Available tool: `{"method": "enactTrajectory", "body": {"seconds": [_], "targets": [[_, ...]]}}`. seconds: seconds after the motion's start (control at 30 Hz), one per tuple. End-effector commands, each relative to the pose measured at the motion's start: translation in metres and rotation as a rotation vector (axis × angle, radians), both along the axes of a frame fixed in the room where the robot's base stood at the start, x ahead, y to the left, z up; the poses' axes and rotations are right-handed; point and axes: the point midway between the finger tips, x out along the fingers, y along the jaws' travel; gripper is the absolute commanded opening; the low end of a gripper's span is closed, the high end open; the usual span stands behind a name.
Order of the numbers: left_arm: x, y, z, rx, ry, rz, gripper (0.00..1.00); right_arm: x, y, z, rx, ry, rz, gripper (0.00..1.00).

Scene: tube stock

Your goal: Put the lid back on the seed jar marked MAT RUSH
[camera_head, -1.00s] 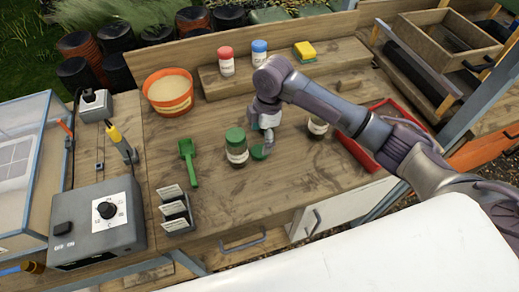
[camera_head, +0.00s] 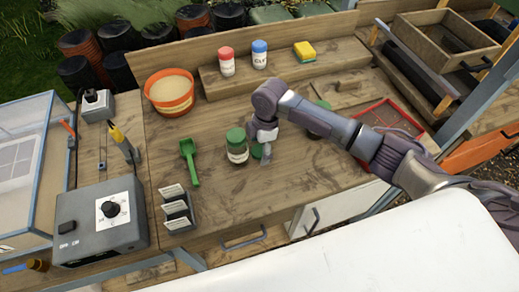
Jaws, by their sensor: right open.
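A glass jar with a green lid on it (camera_head: 237,145) stands upright mid-bench; its label is too small to read. A loose green lid (camera_head: 257,152) lies just right of it, partly hidden by my right gripper. My right gripper (camera_head: 266,157) points down at this lid, open; I cannot tell whether it touches it. Another jar (camera_head: 322,104) stands farther right, mostly hidden behind my right arm; green shows at its top. I cannot tell which jar is marked MAT RUSH. My left gripper is not in view.
A green scoop (camera_head: 189,162) and a packet rack (camera_head: 177,212) lie left of the jars. An orange tub (camera_head: 169,92) stands behind. Red-topped (camera_head: 227,62) and blue-topped (camera_head: 260,54) jars and a sponge (camera_head: 304,51) are on the shelf. A red tray (camera_head: 420,124) is right.

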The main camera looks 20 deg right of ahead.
Motion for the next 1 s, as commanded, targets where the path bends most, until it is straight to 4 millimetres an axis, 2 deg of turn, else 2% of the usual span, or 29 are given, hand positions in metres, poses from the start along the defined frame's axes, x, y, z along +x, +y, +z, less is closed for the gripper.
{"method": "enactTrajectory", "body": {"seconds": [0.13,0.37,0.77,1.0], "targets": [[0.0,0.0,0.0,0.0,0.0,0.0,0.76,0.0,0.0,0.0,0.0,0.0,0.0,0.81],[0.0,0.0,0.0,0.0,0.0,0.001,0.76,0.0,0.0,0.0,0.0,0.0,0.0,0.42],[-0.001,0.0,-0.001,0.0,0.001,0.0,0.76,0.0,0.0,0.002,0.0,-0.001,0.0,0.42],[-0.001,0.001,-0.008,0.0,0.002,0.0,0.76,0.001,0.0,0.022,0.001,-0.003,0.002,0.42]]}}
